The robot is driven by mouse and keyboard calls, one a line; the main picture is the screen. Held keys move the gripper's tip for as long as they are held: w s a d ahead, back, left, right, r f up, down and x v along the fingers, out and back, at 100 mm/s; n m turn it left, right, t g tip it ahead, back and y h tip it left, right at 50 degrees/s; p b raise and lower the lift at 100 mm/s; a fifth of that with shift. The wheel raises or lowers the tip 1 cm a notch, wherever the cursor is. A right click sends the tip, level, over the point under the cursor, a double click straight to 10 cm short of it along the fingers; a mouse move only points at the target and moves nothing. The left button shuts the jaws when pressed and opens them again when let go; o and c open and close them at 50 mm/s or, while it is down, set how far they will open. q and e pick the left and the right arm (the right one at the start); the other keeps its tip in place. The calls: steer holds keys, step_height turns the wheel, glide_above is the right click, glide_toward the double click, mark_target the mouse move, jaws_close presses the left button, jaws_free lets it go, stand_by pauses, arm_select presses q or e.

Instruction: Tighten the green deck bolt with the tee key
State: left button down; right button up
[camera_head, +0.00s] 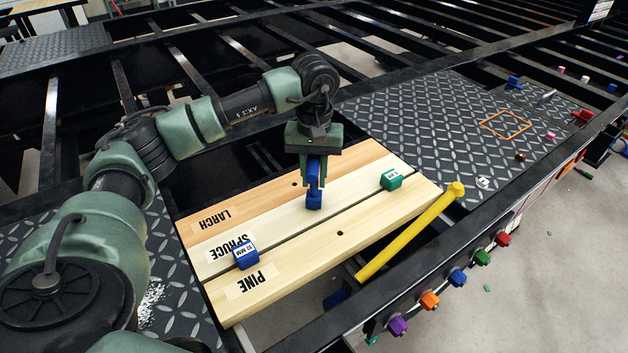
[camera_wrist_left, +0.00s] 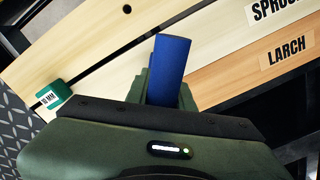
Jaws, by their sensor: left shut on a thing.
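My left gripper (camera_head: 314,168) points down above the spruce plank and is shut on a blue tool, likely the tee key (camera_head: 314,198). The tool also shows as a plain blue bar in the left wrist view (camera_wrist_left: 172,68). Its full shape is hidden by the gripper. I cannot tell whether its lower end touches the plank. The green deck bolt (camera_head: 391,180), a green block with a white label, sits near the right end of the planks, apart from the tool. It shows at the left in the wrist view (camera_wrist_left: 54,97). My right gripper is not in view.
A blue block labelled 10 MM (camera_head: 245,256) sits at the planks' left end. Coloured knobs line the front rail (camera_head: 350,311). The tread plate (camera_head: 440,125) at right carries an orange square outline and has free room.

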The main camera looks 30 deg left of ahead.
mark_target(315, 158)
arm_select(q)
steer(key=shift+m, duration=0.7)
steer(key=shift+r, duration=0.2)
steer(key=shift+r+p, duration=1.5)
steer(key=shift+r, duration=0.85)
